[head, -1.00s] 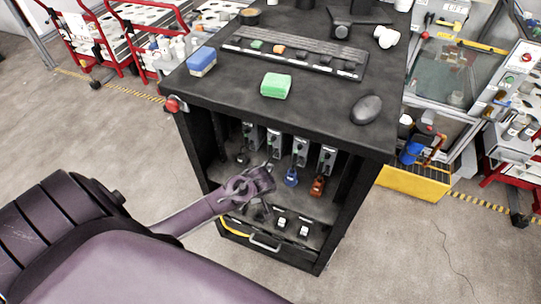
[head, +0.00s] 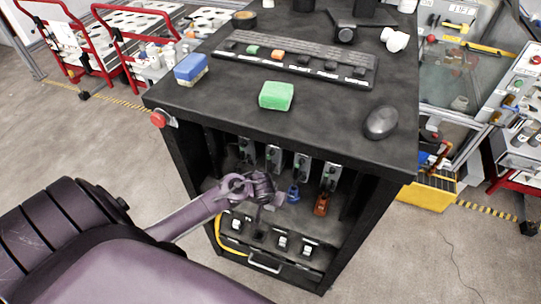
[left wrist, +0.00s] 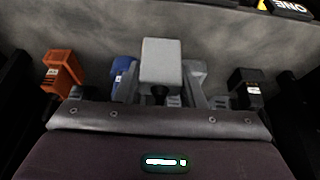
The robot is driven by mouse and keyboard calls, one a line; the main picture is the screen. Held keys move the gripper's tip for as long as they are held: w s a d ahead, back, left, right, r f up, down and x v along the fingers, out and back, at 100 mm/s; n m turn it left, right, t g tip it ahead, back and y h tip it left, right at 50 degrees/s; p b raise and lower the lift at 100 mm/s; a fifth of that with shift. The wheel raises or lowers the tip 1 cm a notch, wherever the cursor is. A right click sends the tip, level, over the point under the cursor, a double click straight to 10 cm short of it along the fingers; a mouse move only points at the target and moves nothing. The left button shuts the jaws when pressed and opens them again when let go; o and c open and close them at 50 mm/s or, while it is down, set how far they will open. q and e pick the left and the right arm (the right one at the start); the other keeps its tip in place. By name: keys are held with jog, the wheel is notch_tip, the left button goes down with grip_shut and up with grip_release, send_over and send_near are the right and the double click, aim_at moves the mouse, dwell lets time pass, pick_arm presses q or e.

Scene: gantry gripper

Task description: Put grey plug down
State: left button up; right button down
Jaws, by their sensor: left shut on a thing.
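My left gripper (head: 264,190) reaches into the open front of the black cabinet (head: 268,112). It is shut on the grey plug (left wrist: 160,62), a light grey block in the middle of the left wrist view. The plug is held above the cabinet's inner shelf. A blue plug (head: 293,193) and an orange plug (head: 321,204) stand to the right of the gripper in the head view. In the left wrist view, the orange plug (left wrist: 62,72) is at left, the blue plug (left wrist: 122,68) is partly hidden, and a black plug (left wrist: 246,85) is at right. My right gripper is not in view.
Several grey sockets (head: 273,158) line the cabinet's back above the plugs. A yellow cable (head: 220,236) and small white-topped parts (head: 282,242) are lower down. On top lie a green block (head: 276,95), a blue sponge (head: 191,69) and a dark mouse (head: 381,122).

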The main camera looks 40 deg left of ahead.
pick_arm(q)
notch_tip(320, 180, down, 2)
jog(key=shift+f, duration=0.6)
jog(key=o, duration=0.9)
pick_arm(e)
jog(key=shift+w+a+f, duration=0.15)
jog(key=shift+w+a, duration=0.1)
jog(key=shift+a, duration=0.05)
pick_arm(q)
jog(key=shift+s+r, duration=0.1)
jog(key=shift+r, duration=0.35)
jog(key=p+v, duration=0.2)
jog(key=v, duration=0.9)
jog(key=shift+s+r, duration=0.1)
jog(key=shift+r, duration=0.1)
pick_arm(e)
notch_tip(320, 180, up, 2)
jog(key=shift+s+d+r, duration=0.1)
